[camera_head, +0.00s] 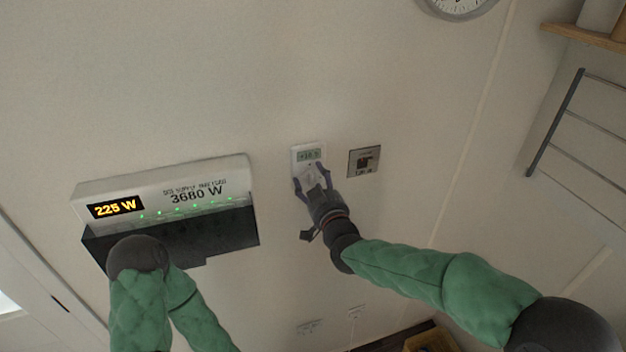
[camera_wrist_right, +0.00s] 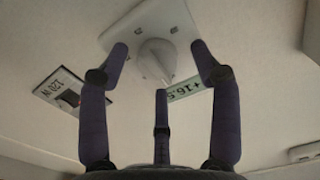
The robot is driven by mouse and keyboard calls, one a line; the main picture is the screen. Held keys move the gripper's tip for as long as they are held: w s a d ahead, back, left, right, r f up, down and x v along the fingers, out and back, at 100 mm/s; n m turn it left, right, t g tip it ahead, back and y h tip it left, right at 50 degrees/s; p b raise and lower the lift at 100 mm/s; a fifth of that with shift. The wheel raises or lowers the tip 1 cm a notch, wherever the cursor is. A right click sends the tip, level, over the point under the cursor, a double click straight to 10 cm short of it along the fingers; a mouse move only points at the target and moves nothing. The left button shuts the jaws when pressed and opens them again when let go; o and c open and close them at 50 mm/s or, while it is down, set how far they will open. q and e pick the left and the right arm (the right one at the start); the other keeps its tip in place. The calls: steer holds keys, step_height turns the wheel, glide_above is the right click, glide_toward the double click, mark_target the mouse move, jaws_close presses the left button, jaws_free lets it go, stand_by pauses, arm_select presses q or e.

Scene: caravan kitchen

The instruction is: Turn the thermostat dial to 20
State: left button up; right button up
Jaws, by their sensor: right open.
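The thermostat (camera_head: 296,153) is a small white wall unit with a green display at its top. The display reads about +16.5 in the right wrist view (camera_wrist_right: 187,89), where it appears upside down. The round white dial (camera_wrist_right: 156,62) sits below the display on the unit. My right gripper (camera_head: 317,176) is in front of the thermostat's lower part. It also shows in the right wrist view (camera_wrist_right: 160,66), with its fingers spread open around the dial and apart from it. My left arm enters at the lower left; its gripper is not seen.
A white power supply panel (camera_head: 160,187) reading 225 W and 3680 W is on the wall at left. A small grey plate (camera_head: 364,161) is just right of the thermostat. A clock (camera_head: 458,6), a wooden shelf (camera_head: 585,38) and a metal rack (camera_head: 590,115) are at upper right.

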steer(key=shift+w, duration=0.2)
steer(key=c, duration=1.1)
steer(key=shift+c, duration=0.2)
steer(key=shift+r, duration=0.1)
